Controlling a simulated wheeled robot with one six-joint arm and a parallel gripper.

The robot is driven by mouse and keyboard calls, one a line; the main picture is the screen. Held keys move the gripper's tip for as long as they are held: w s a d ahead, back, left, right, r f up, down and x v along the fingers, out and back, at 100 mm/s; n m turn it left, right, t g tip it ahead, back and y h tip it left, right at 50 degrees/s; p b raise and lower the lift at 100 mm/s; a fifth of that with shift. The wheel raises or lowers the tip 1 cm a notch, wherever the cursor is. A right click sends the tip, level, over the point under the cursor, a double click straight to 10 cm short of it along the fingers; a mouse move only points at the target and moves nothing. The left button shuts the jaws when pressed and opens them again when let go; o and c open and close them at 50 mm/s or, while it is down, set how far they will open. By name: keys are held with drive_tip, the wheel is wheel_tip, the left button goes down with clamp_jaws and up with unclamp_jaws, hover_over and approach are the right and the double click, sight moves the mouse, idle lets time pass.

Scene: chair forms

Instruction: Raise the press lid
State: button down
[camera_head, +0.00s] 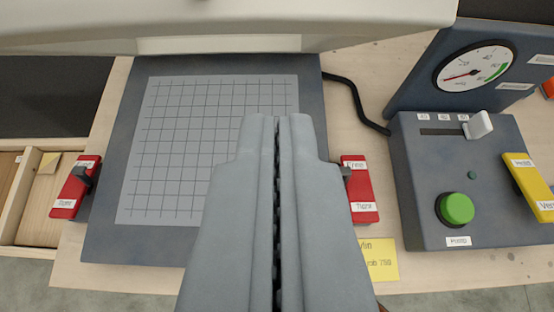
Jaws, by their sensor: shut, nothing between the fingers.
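A large cream body, which looks like the press lid (230,20), spans the top of the view, its lower edge above the far end of the bed. Its full shape and tilt are cut off. The dark press bed (103,225) with its grey gridded plate (165,140) lies uncovered below. A red clamp (65,200) with a dark lever sits at the bed's left side. Another red clamp (362,190) sits at the right, its lever partly behind my gripper. My gripper (278,118) is shut and empty over the bed's right part, hiding some of the grid.
At right stands a blue control box (420,205) with a green pump button (456,208), a white slider (479,125) and a yellow switch (530,185). A gauge (475,68) stands behind. A black cable (360,105) runs beside the bed. A yellow note (381,262) lies in front.

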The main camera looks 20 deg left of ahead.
drive_tip(key=shift+f+v, duration=0.2)
drive_tip(key=shift+v, duration=0.7)
drive_tip(key=shift+f+v, duration=0.15)
drive_tip(key=shift+v, duration=0.75)
drive_tip(key=c, duration=1.5)
unclamp_jaws()
drive_tip(key=shift+s+d, duration=0.1)
drive_tip(key=shift+s, duration=0.2)
drive_tip(key=shift+o, duration=0.2)
drive_tip(key=shift+r, duration=0.15)
drive_tip(key=w+a+r+m+g+y, duration=0.1)
drive_tip(key=w+a+r+m+g, duration=0.2)
drive_tip(key=r+m, duration=0.4)
drive_tip(key=w+a+r+m+g, duration=0.2)
drive_tip(key=w+r+m+g, duration=0.15)
drive_tip(key=r, duration=0.45)
drive_tip(key=w+a+r+m+g+y, duration=0.1)
drive_tip(key=w+a+r+m+g, duration=0.25)
drive_tip(key=r+m, duration=0.4)
drive_tip(key=w+x, duration=0.1)
drive_tip(key=x, duration=1.5)
drive_tip(key=shift+w+f+n+t, duration=0.2)
drive_tip(key=shift+f+n+t, duration=0.15)
drive_tip(key=shift+n+t, duration=0.05)
drive_tip(key=shift+d, duration=0.15)
